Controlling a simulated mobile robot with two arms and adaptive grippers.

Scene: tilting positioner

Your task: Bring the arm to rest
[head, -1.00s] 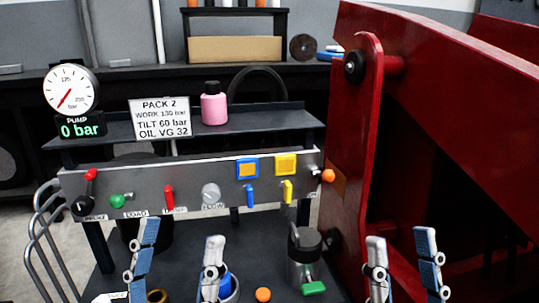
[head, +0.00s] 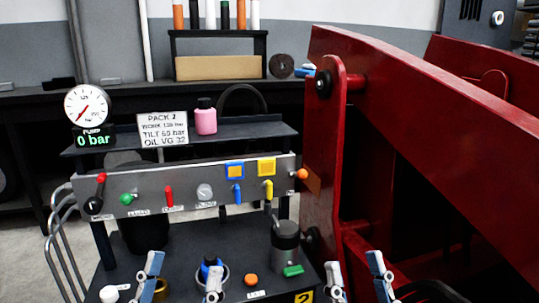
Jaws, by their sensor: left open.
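The red steel arm (head: 420,130) of the positioner slopes down to the right from its pivot on a red upright (head: 325,170). The pump gauge (head: 87,106) reads 0 bar. My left gripper (head: 182,287) is open at the bottom edge, in front of the bench, apart from the panel. My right gripper (head: 358,282) is open and empty at the bottom, right of the bench.
The dark bench (head: 185,255) holds a blue-topped item (head: 210,265), an orange knob (head: 251,280) and a grey canister (head: 286,243) with a green handle (head: 293,271). A pink bottle (head: 206,118) and a sign (head: 162,129) stand on the shelf above.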

